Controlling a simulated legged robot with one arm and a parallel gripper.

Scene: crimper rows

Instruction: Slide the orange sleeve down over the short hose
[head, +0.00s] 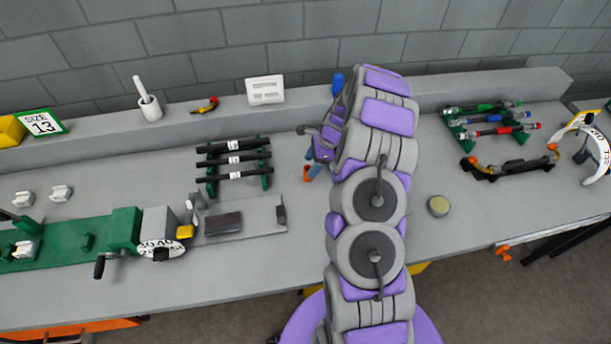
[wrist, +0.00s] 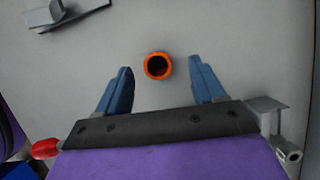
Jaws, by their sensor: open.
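A small orange sleeve (wrist: 147,67) shows in the wrist view as a ring seen from above, with a dark middle. It lies between and slightly ahead of my fingertips, with a gap on each side. My gripper (wrist: 161,70) is open, its two blue fingers apart and empty. In the head view the orange sleeve (head: 307,174) shows just left of my gripper (head: 315,170), partly hidden by my arm. I cannot tell whether the dark middle is a hose inside it. I cannot pick out a separate short hose.
A green rack (head: 266,181) with black hoses stands to the left, beside a grey plate (head: 262,215) and a green machine (head: 70,243). On the right stand another rack (head: 512,138) with colour-ended hoses, a curved dark hose (head: 520,167) and a round yellowish disc (head: 438,206).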

